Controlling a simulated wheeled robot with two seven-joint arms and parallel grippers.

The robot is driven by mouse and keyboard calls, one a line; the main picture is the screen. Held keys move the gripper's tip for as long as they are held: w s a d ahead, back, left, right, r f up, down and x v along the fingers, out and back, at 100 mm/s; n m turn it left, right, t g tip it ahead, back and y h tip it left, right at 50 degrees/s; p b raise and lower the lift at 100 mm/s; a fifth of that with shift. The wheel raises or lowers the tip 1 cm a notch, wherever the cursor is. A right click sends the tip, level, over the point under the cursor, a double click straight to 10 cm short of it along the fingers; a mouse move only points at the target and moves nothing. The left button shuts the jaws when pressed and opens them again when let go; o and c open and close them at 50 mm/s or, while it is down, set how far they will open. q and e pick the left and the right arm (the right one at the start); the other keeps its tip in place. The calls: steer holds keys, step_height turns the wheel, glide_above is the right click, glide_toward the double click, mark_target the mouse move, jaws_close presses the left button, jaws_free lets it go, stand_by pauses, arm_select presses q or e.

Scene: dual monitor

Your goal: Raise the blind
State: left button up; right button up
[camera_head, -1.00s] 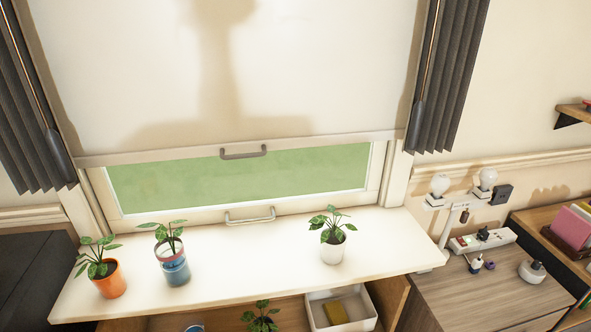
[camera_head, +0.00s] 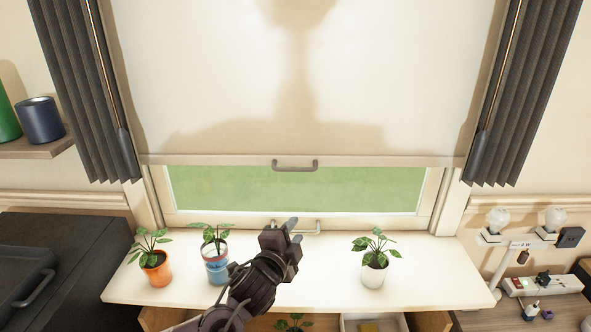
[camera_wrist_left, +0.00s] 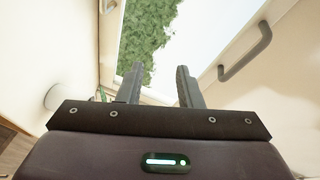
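The pale blind (camera_head: 230,90) hangs over most of the window. Its grey handle (camera_head: 295,166) is on the bottom bar, above a strip of green glass. The handle also shows at the right of the left wrist view (camera_wrist_left: 245,55). My left gripper (camera_head: 296,230) is over the white sill, below the blind handle and in front of the window's lower handle, which it partly hides. The wrist view shows its two fingers (camera_wrist_left: 160,85) apart with nothing between them. It does not touch the blind handle. My right gripper is not in view.
The sill (camera_head: 320,280) holds an orange pot (camera_head: 156,272) and a blue-and-white pot (camera_head: 216,268) left of my arm, and a white pot (camera_head: 374,272) to the right. Dark curtains (camera_head: 90,100) flank the window. A power strip (camera_head: 543,284) lies at right.

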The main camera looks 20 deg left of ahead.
mark_target(293, 171)
arm_select(q)
steer(key=w+a+r+m+t+h, duration=0.1)
steer(key=a+r+m+t, duration=0.15)
steer(key=r, duration=0.25)
steer(key=w+a+r+m+t, duration=0.1)
steer(key=w+r+m, duration=0.15)
steer(key=r, duration=0.25)
steer(key=p+x, duration=0.2)
steer(key=x, duration=0.3)
steer(key=shift+p, duration=0.35)
steer(key=shift+x, duration=0.75)
steer(key=shift+f, duration=0.1)
steer(key=shift+c, duration=0.2)
jaws_close()
